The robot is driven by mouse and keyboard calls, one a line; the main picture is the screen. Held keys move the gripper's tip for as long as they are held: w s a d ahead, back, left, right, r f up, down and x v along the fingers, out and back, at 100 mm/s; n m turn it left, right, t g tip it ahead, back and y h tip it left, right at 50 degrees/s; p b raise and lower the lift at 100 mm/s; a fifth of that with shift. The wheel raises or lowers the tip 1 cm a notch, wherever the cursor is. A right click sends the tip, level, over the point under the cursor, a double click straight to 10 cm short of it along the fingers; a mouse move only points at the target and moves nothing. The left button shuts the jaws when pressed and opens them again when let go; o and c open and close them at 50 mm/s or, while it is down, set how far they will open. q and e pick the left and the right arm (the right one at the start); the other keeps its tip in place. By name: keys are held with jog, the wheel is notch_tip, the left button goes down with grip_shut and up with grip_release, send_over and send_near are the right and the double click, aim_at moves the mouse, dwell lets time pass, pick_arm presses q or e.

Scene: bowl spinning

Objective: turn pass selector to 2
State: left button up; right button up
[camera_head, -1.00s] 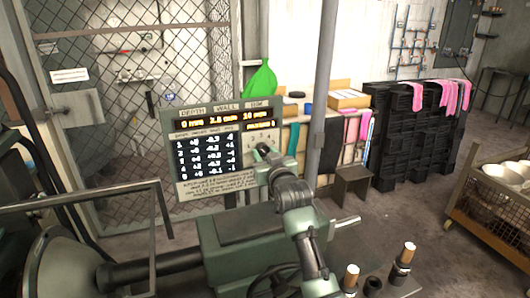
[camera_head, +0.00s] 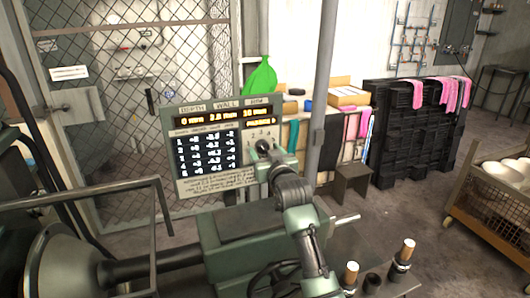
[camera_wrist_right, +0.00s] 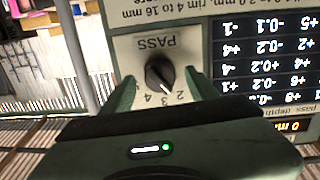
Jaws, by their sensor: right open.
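The display panel (camera_head: 215,150) stands behind the lathe-like machine. Its pass selector (camera_head: 262,146) is at the right side of the panel, below the lit readouts. In the right wrist view the selector is a dark round knob (camera_wrist_right: 160,74) on a pale plate marked PASS, seen upside down with numbers around it. Its white pointer mark aims down-right, near the 2 and 3; I cannot tell exactly which. My right gripper (camera_head: 268,160) is in front of the selector. Its open fingers (camera_wrist_right: 163,82) lie on either side of the knob, with no clear contact. My left gripper is not in view.
The green machine body (camera_head: 255,235) and a handwheel (camera_head: 272,280) lie below my right arm. A grey post (camera_head: 320,130) stands just right of the panel. Wooden-handled tools (camera_head: 350,272) stand at lower right. A cart of white bowls (camera_head: 495,190) is at far right.

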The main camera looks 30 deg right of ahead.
jog(key=b+v, duration=0.2)
jog(key=v, duration=0.5)
jog(key=shift+s, duration=0.25)
